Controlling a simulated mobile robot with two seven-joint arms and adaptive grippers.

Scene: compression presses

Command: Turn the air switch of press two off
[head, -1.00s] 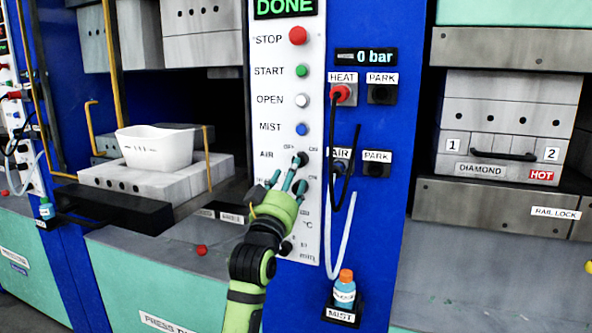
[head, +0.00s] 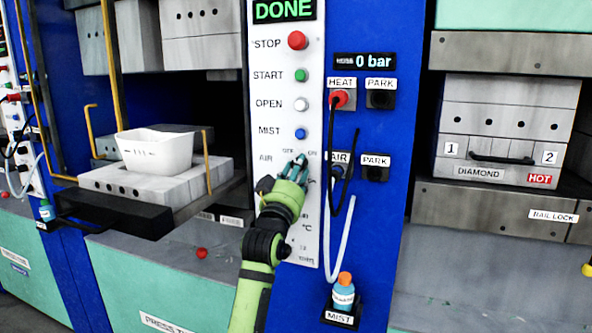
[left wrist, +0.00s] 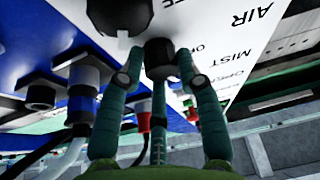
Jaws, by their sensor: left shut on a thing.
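The air switch is a black knob on the white control panel (head: 283,220) of press two, beside the label AIR. In the head view my left gripper (head: 293,170) covers it, below the small OFF and ON marks. In the left wrist view the black air switch knob (left wrist: 160,55) sits between the teal fingertips of my left gripper (left wrist: 158,80), which are closed around it. The fingers hide which way the knob points. My right gripper is not in view.
Another black knob (left wrist: 120,18) is close by in the left wrist view. The MIST button (head: 300,133) is just above my fingers. Black and white hoses hang from the sockets to the right. A MIST bottle (head: 343,293) stands below.

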